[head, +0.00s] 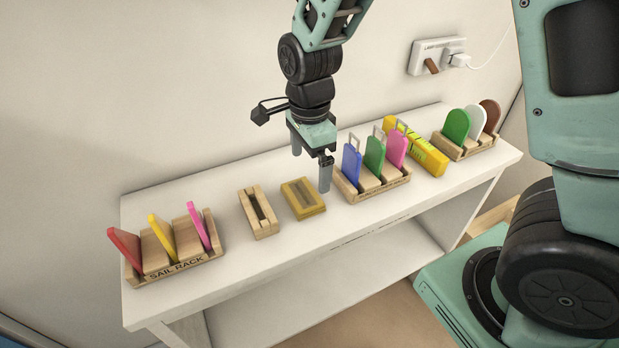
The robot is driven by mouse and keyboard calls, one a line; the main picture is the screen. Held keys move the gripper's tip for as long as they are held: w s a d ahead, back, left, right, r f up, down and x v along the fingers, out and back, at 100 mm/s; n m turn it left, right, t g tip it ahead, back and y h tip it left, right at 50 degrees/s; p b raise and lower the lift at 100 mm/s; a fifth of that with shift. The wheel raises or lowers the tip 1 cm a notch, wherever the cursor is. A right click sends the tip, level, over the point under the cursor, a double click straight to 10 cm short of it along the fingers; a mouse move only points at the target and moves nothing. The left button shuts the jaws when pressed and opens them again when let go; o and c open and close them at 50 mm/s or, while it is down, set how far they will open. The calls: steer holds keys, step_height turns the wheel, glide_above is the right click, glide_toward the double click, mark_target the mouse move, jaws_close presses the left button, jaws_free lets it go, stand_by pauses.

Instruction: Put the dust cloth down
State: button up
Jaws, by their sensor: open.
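My gripper (311,168) is above the white shelf top with its fingers pointing down. Its jaws are open, with nothing between them. A flat mustard-yellow block-like thing (303,198) lies on the shelf top just in front of and below the fingers. It may be the folded dust cloth, but I cannot tell for sure. It looks apart from the fingers.
The white shelf (235,268) also bears a slotted wooden holder (258,212), the sail rack (175,262) at left, a rack of blue, green and pink pieces (372,183), a yellow box (416,146) and another rack (465,146). A wall socket (437,55) is behind.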

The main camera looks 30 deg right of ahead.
step_height(320, 180, up, 5)
steer(key=s+a+r+n, duration=0.1)
steer(key=s+a+n, duration=0.3)
steer(key=s+n, duration=0.6)
steer(key=s+a+r+n, duration=0.1)
steer(key=s+a+n, duration=0.3)
steer(key=s+n, duration=0.6)
steer(key=n, duration=0.5)
steer(key=shift+n+y, duration=0.3)
steer(key=shift+n, duration=0.1)
steer(key=shift+r, duration=0.1)
steer(key=shift+c, duration=0.3)
